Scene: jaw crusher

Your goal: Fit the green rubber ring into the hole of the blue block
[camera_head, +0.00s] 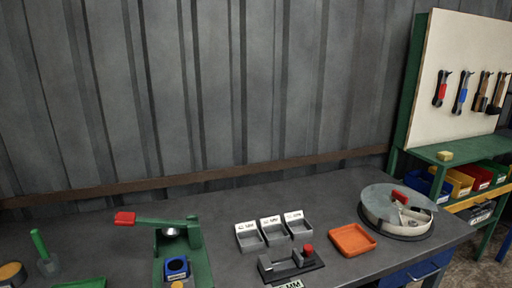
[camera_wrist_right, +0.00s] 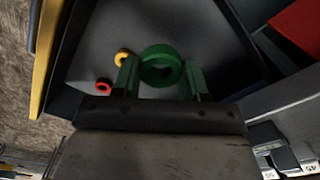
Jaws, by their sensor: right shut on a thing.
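The green rubber ring (camera_wrist_right: 161,65) is between the two fingers of my right gripper (camera_wrist_right: 160,80) in the right wrist view, and the gripper is shut on it. Below and behind it is a dark open container (camera_wrist_right: 215,40); how high the ring is above its floor I cannot tell. The blue block (camera_head: 176,269), with a dark round hole on top, sits in the green press (camera_head: 200,265) on the bench in the head view. Neither gripper shows in the head view.
A yellow ring (camera_wrist_right: 124,57) and a red ring (camera_wrist_right: 104,86) lie in the container. On the bench (camera_head: 340,200) are small grey trays (camera_head: 275,232), an orange tray (camera_head: 352,239), a round grey device (camera_head: 396,212) and a red-knobbed fixture (camera_head: 290,265).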

